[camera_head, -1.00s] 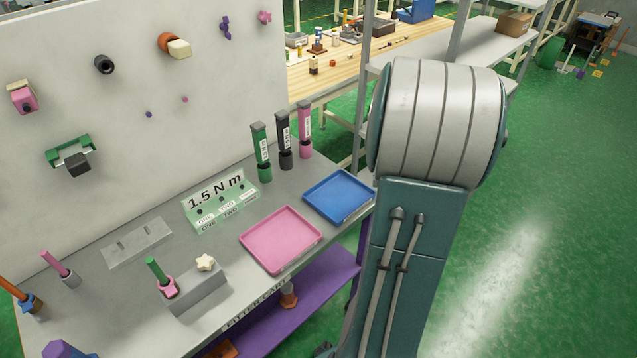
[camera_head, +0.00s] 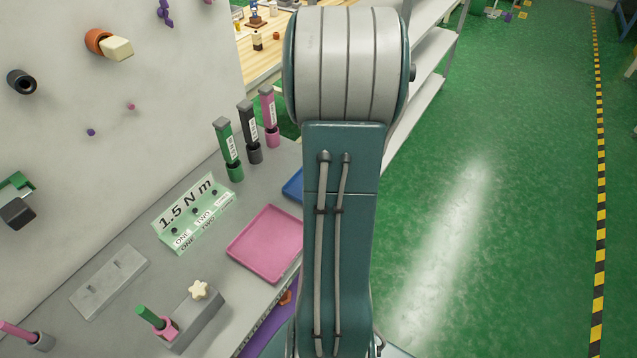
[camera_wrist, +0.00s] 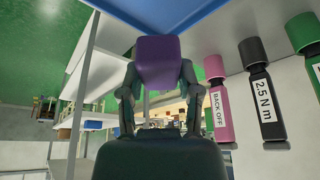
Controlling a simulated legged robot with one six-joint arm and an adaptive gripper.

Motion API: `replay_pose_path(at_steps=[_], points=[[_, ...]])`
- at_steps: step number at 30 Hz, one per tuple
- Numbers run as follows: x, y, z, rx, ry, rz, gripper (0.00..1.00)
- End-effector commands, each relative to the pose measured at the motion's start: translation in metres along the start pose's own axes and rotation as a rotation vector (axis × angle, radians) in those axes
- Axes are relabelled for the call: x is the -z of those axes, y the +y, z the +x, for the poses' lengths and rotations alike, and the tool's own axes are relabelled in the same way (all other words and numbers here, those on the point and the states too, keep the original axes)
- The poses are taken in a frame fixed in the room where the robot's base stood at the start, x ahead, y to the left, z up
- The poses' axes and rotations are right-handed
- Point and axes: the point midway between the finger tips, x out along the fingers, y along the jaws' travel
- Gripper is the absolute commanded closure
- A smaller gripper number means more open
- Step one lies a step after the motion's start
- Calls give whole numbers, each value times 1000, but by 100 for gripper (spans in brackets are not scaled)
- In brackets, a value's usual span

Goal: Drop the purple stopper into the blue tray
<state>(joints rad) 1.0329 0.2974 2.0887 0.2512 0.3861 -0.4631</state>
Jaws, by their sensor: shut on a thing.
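The purple stopper (camera_wrist: 158,62) is in the wrist view, held between the two fingers of my gripper (camera_wrist: 157,85). The gripper is shut on it. The blue tray (camera_wrist: 180,14) spans the top of the wrist view, close to the stopper; I cannot tell the exact gap between them. In the head view only the left corner of the blue tray (camera_head: 294,186) shows, as my arm covers the rest. The gripper and stopper are hidden in the head view.
A pink tray (camera_head: 266,243) lies beside the blue one. Green, black and pink upright tools (camera_head: 251,132) stand behind the trays and show large at the wrist view's right. A green 1.5 N m sign (camera_head: 194,215) and a grey block (camera_head: 195,318) stand on the bench. Green floor lies right.

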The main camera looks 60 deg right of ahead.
Motion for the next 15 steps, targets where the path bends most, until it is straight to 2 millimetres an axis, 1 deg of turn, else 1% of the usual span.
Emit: replay_pose_path(at_steps=[1, 6, 11, 15], points=[[-4, 0, 7, 0, -3, 1, 100], [-11, 0, 25, 1, -2, 1, 100], [-15, 0, 35, 0, -1, 0, 100], [-16, 0, 38, -1, 0, 0, 100]])
